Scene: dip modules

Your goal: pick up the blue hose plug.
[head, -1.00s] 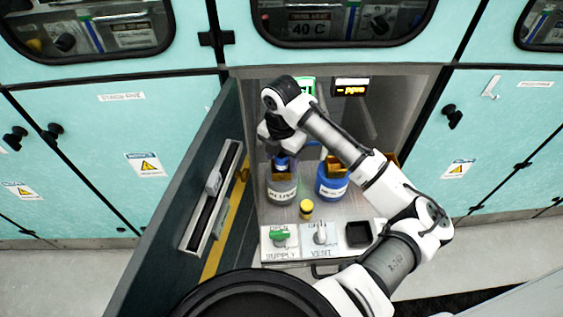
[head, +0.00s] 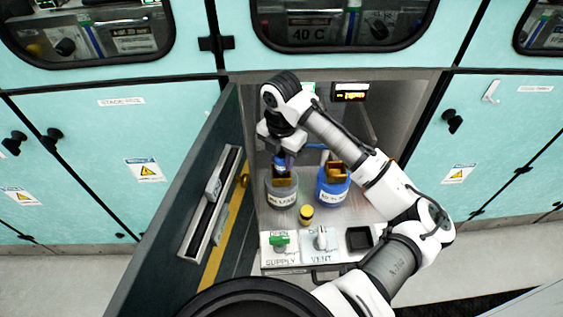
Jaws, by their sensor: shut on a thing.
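My gripper (head: 283,160) reaches down over the grey canister (head: 281,192) inside the open cabinet bay. It is shut on the blue hose plug (head: 287,158), which shows as a small blue piece between and below the fingers. Part of the plug is hidden by the gripper. A blue hose (head: 316,147) shows just right of the gripper. The plug is above the grey canister's brown top fitting (head: 282,178); I cannot tell whether they touch.
A blue canister (head: 332,190) with a brown fitting stands right of the grey one. A small yellow-capped item (head: 306,213) stands in front. The green supply switch (head: 279,239), vent switch (head: 321,240) and black square recess (head: 358,238) line the front. The open door (head: 185,200) bounds the left.

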